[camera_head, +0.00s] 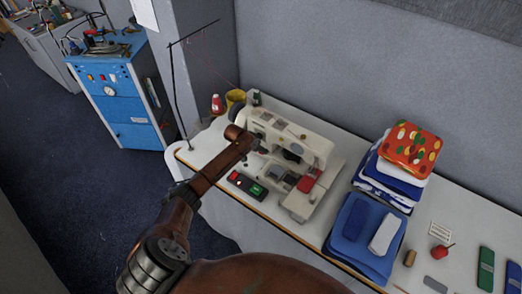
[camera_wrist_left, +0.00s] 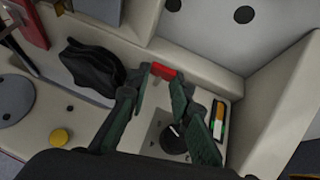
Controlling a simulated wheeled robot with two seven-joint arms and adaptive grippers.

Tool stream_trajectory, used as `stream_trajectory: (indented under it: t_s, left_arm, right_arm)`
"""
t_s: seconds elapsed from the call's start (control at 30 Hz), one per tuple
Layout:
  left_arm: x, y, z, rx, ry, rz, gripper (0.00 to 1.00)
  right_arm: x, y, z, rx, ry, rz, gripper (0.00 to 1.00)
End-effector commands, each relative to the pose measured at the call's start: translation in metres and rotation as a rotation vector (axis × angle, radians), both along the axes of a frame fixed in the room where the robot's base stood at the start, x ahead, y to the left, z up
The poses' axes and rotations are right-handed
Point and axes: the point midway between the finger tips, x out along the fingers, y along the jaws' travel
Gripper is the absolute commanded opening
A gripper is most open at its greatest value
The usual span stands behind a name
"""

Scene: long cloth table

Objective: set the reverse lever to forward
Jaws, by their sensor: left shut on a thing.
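The white sewing machine (camera_head: 316,143) stands on the long table. My left arm reaches over from the left, and its gripper (camera_head: 258,146) is at the left end of the machine. In the left wrist view, the two dark green fingers of the gripper (camera_wrist_left: 160,88) are on either side of a small red lever tip (camera_wrist_left: 163,71) and closed on it. The lever sits at a slot in the machine's pale body. The rest of the lever is hidden by the fingers, so its setting cannot be told. My right gripper is not in view.
A control box with red and green buttons (camera_head: 247,186) lies in front of the machine. Folded cloths (camera_head: 409,147) are stacked at its right, with a blue folded pile (camera_head: 350,246) nearer. A red thread spool (camera_head: 217,104) and yellow cup (camera_head: 235,97) stand behind.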

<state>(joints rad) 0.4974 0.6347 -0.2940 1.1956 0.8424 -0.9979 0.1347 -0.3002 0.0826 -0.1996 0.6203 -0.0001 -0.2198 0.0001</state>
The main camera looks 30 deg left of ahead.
Motion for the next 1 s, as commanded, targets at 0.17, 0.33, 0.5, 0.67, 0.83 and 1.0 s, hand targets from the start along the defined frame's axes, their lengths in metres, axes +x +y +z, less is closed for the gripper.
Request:
stream_trajectory:
  t_s: [0.17, 0.33, 0.5, 0.67, 0.83, 1.0]
  left_arm:
    - [0.0011, 0.0001, 0.0015, 0.002, 0.010, -0.001, 0.00]
    - [0.0012, 0.0000, 0.0013, 0.002, 0.010, -0.001, 0.00]
    - [0.0012, -0.0001, 0.0015, 0.002, 0.009, -0.001, 0.24]
    - [0.0010, -0.0001, 0.0012, 0.002, 0.010, -0.001, 0.35]
    - [0.0008, -0.0001, 0.0009, 0.001, 0.010, 0.000, 0.37]
    - [-0.0002, 0.0004, 0.0022, 0.001, 0.010, 0.000, 0.37]
  right_arm:
    - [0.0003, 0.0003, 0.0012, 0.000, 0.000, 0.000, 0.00]
    - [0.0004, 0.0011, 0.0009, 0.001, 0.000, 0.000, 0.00]
    - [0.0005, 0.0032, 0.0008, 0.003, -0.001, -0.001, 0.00]
    - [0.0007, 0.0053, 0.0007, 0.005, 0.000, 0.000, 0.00]
    - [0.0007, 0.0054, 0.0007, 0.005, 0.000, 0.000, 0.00]
    - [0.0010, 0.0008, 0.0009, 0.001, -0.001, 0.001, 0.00]
